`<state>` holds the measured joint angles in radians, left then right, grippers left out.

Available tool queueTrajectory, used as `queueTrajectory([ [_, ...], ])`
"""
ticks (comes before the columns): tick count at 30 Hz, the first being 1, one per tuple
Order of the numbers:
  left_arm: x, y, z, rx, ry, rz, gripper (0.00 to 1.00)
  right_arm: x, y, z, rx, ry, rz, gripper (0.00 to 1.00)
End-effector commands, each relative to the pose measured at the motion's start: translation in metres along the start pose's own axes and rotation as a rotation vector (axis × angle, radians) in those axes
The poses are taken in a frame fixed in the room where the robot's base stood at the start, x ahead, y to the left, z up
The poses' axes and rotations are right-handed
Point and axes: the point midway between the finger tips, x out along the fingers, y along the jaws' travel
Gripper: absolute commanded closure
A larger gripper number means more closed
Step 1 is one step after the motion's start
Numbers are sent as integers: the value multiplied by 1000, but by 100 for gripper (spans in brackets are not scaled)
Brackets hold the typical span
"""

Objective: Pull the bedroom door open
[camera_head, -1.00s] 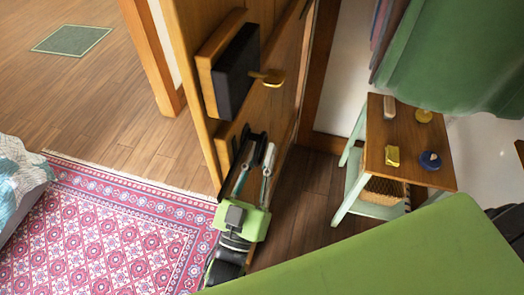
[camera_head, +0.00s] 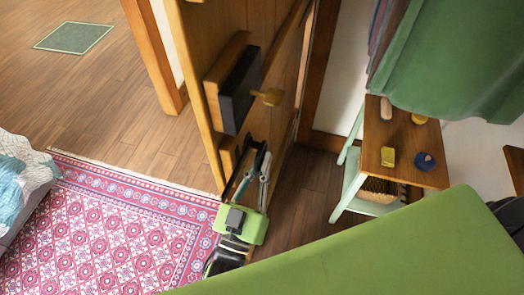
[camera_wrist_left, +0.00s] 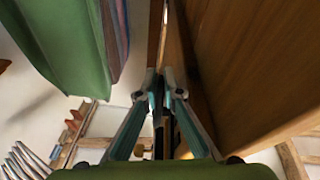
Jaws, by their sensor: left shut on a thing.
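The wooden bedroom door (camera_head: 204,150) stands partly open in the head view, with its edge towards me. My left gripper (camera_head: 256,150) is low on the door, below the lock box and knob, and apart from the knob. In the left wrist view, the gripper's fingers (camera_wrist_left: 164,80) are shut on a thin part of the door, whose broad face (camera_wrist_left: 235,70) runs along the right. The fingers hide which part exactly. My right gripper is in neither view.
A small table (camera_head: 405,145) with several small items stands right of the door, under a green garment (camera_head: 450,65). A pink patterned rug (camera_head: 110,230) and a bed corner (camera_head: 20,180) are at left.

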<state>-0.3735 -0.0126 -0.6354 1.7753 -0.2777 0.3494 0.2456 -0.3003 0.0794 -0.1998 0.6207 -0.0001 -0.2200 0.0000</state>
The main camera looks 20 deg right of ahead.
Motion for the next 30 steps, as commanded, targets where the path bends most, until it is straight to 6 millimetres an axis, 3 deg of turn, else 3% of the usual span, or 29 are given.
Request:
queueTrajectory([
  [1, 0, 2, -7, -2, -19, -3, 100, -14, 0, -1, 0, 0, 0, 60],
  [5, -3, 2, -4, -4, -49, -9, 100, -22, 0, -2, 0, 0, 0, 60],
  [14, -4, 1, -1, -3, -55, -10, 100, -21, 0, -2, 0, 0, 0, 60],
  [16, -4, 1, -1, -3, -55, -10, 85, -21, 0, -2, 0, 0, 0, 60],
  [26, -5, 0, -1, -2, -54, -10, 85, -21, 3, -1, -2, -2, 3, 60],
  [30, -17, 0, -1, -1, -56, -11, 85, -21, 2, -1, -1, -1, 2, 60],
])
